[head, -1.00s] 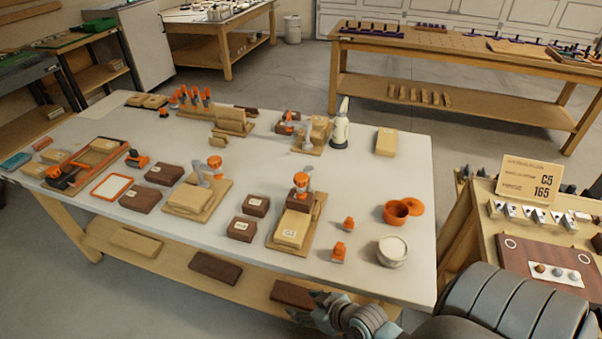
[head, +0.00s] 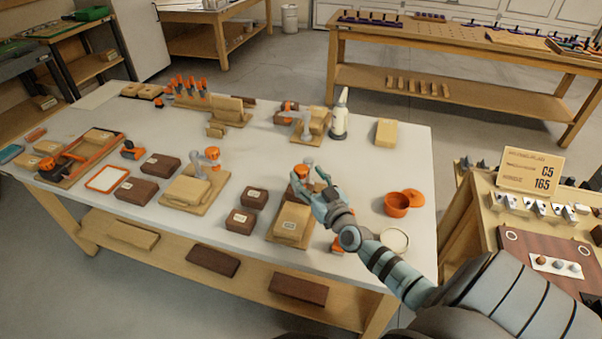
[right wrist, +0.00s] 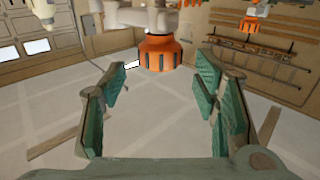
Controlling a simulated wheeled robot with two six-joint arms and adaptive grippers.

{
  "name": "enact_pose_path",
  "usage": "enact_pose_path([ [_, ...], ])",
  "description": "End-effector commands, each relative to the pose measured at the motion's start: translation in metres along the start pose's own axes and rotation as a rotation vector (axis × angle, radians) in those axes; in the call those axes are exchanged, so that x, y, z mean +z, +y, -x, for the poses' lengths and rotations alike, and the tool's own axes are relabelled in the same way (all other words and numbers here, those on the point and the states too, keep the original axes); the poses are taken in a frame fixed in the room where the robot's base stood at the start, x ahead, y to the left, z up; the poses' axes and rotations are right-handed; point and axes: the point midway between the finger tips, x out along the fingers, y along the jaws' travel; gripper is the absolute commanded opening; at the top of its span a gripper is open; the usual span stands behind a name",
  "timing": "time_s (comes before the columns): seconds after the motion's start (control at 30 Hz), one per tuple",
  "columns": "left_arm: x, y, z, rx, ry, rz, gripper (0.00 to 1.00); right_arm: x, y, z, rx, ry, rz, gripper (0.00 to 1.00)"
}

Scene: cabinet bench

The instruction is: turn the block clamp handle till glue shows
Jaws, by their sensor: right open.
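The block clamp's orange handle (head: 300,171) stands at the back of a wooden board holding a tan labelled block (head: 291,222). My right gripper (head: 314,181) is just to the right of the handle and partly covers the clamp. In the right wrist view my right gripper (right wrist: 163,95) is open and empty. An orange ribbed handle (right wrist: 158,53) shows there beyond the fingertips, roughly centred between them and apart from them. I cannot make out any glue at the block. My left gripper is not in view.
A similar clamp (head: 212,154) on its own board stands to the left. Dark labelled blocks (head: 240,221) lie beside the board. An orange pot (head: 397,204) and a round white-topped container (head: 395,240) are to the right, the latter partly behind my arm. A white bottle (head: 339,120) stands behind.

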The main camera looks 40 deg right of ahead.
Motion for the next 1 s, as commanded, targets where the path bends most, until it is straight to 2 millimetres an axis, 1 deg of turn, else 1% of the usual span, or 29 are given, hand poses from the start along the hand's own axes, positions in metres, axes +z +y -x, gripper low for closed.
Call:
enact_pose_path([
  [0.03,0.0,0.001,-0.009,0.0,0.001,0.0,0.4,0.004,0.0,-0.011,0.0,0.002,-0.002,0.55],
  [0.1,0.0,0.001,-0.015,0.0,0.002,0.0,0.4,0.005,0.0,-0.024,0.0,0.001,-0.002,0.55],
  [0.2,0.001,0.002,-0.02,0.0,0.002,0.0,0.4,0.004,0.0,-0.036,0.0,0.001,-0.003,0.55],
  [0.33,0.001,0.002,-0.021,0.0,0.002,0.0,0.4,0.002,-0.001,-0.043,-0.001,-0.002,-0.001,0.55],
  [0.53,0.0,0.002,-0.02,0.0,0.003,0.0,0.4,0.001,-0.001,-0.044,-0.002,-0.002,-0.001,0.55],
  [0.57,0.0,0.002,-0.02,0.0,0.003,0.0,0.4,0.001,-0.001,-0.044,-0.002,-0.002,-0.001,0.52],
  [0.83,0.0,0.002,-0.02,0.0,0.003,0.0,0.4,0.001,-0.001,-0.043,-0.002,-0.002,-0.001,0.09],
  [0.87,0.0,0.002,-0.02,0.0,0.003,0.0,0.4,0.001,-0.001,-0.043,-0.002,-0.002,-0.001,0.06],
  [1.0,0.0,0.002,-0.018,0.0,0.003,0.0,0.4,0.0,-0.001,-0.043,0.003,-0.002,-0.001,0.06],
])
